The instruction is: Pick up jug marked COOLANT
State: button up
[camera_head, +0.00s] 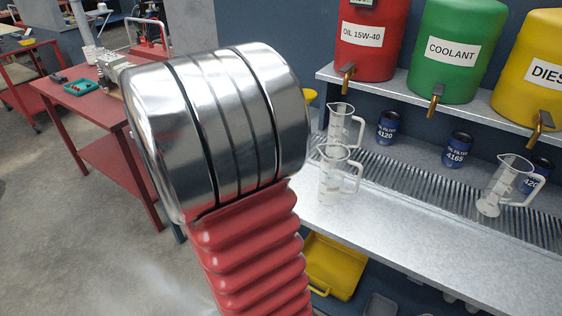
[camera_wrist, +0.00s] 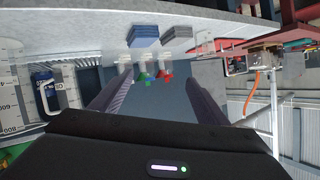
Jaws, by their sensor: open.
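Three clear measuring jugs with handles stand on the grey bench in the head view: a back left jug (camera_head: 340,126), a front left jug (camera_head: 333,180) close to it, and a right jug (camera_head: 503,186). I cannot read a COOLANT mark on any jug. A green drum (camera_head: 450,75) labelled COOLANT sits on the shelf above. In the wrist view, part of a clear jug with scale marks (camera_wrist: 12,88) shows at the left edge. My gripper (camera_wrist: 158,80) is open and empty there, its fingers apart and to the right of that jug. The head view does not show the gripper.
A red OIL 15W-40 drum (camera_head: 372,45) and a yellow drum (camera_head: 530,65) flank the green one, with taps overhanging the bench. Blue oil filters (camera_head: 458,150) stand between the jugs. A red table (camera_head: 95,95) is at left. The front bench surface (camera_head: 420,235) is clear.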

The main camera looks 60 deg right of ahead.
jog(key=s+d+f+m+g+h, duration=0.35)
jog(key=s+d+g, duration=0.3)
jog(key=s, duration=0.55)
jog(key=m+g, duration=0.3)
jog(key=g, duration=0.4)
send_near(322, 176)
jog(key=shift+n+t+h, duration=0.25)
jog(key=x, duration=0.4)
jog(key=shift+s, duration=0.35)
jog(key=shift+x, duration=4.25)
jog(key=shift+d, duration=0.1)
jog(key=x, duration=0.5)
jog(key=shift+s+f, duration=0.1)
jog(key=shift+s, duration=0.05)
